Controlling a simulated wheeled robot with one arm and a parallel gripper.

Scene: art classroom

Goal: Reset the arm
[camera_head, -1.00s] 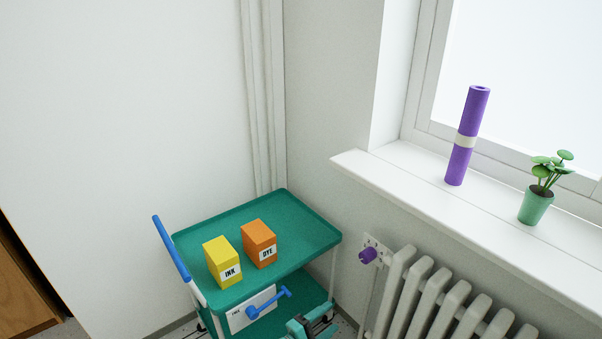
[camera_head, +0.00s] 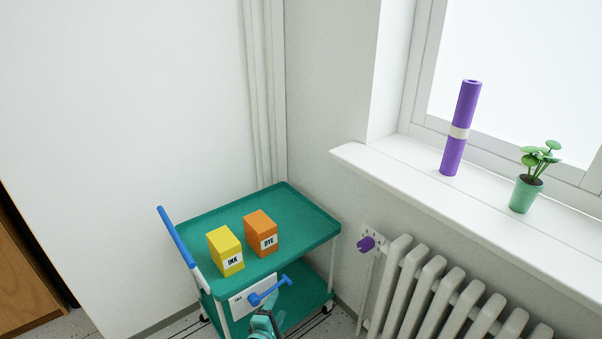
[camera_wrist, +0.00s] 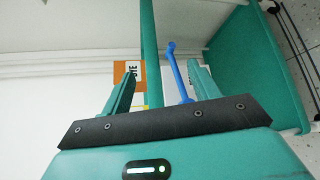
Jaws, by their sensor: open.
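My gripper (camera_wrist: 160,95) is open, its two teal fingers apart with nothing held between them. In the head view only a teal part of my arm end shows at the bottom edge, below the cart. In the wrist view a blue handle (camera_wrist: 176,72) shows between the fingers, nearer the right one; I cannot tell how far beyond them it is. The same blue handle (camera_head: 270,291) sticks out from the white front panel (camera_head: 243,302) under the teal cart's top tray.
The teal cart (camera_head: 300,215) carries a yellow INK box (camera_head: 226,252) and an orange DYE box (camera_head: 261,234). A white radiator (camera_head: 430,290) with a purple knob (camera_head: 366,243) stands right. The sill (camera_head: 400,180) holds a purple roll (camera_head: 460,130) and a potted plant (camera_head: 524,195).

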